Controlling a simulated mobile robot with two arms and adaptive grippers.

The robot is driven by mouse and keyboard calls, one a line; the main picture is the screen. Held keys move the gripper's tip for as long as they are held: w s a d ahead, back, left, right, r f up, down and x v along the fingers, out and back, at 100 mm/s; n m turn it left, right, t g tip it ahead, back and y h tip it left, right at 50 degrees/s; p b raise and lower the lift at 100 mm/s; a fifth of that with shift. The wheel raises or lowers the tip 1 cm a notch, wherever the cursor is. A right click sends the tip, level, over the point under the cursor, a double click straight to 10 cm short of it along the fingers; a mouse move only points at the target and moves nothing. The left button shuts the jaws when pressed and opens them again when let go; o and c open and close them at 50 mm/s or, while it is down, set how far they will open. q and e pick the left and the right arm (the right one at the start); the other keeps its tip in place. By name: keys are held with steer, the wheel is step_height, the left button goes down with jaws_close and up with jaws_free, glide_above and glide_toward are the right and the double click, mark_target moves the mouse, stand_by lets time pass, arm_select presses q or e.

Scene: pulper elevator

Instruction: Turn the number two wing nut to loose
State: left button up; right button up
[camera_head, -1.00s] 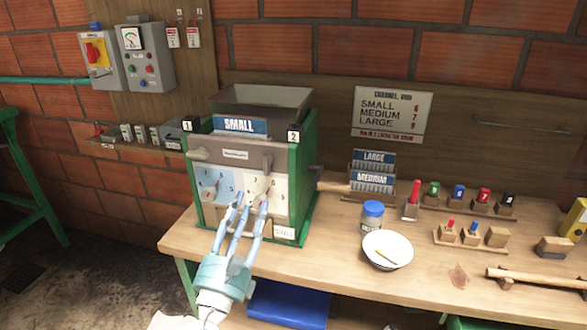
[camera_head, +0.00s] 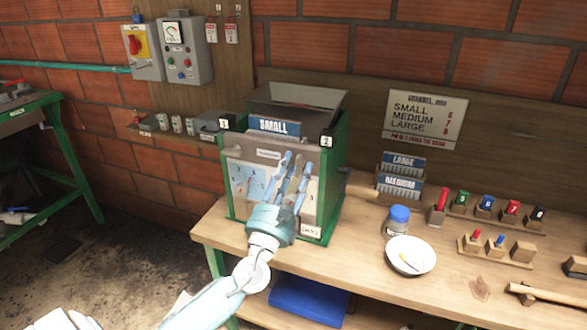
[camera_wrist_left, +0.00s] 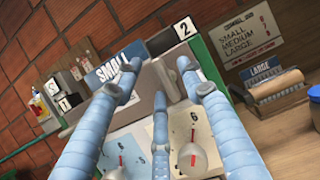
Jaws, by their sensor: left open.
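The pulper (camera_head: 337,185) is a green-framed box with a grey front and a hopper on top. The number 2 plate (camera_head: 326,141) is at its top right corner; it also shows in the wrist view (camera_wrist_left: 184,32). My left gripper (camera_head: 291,163) is open before the right half of the front, its fingers pointing up. In the wrist view its fingers (camera_wrist_left: 160,86) spread below the plate. A grey upright part shows between them, perhaps the number two wing nut, but its shape and any contact are unclear. In the head view the fingers hide that spot.
Two white dials with red pointers, left (camera_wrist_left: 118,160) and right (camera_wrist_left: 190,140), sit low on the front. A blue-lidded jar (camera_head: 397,220) and white bowl (camera_head: 410,255) stand right of the pulper on the bench. A SMALL sign (camera_head: 273,125) is on top.

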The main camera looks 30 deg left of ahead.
arm_select(q)
jaws_close()
steer(key=shift+f+n+y, duration=0.1)
steer(key=shift+n+y, duration=0.3)
steer(key=shift+n, duration=0.2)
steer(key=shift+d+n+g+y+p, duration=0.1)
steer(key=shift+n+g+y+p, duration=0.85)
steer(key=shift+n, duration=2.6)
steer(key=shift+d+n+g+y+p, duration=0.15)
steer(key=shift+n+g+y, duration=0.9)
steer(key=shift+n, duration=2.45)
steer(key=shift+d+n+g+y+p, duration=0.1)
steer(key=shift+n+g+y+p, duration=0.45)
steer(key=shift+n+g, duration=2.05)
steer(key=shift+f+n+t, duration=0.1)
steer(key=shift+n+t, duration=0.8)
steer(key=shift+n, duration=0.15)
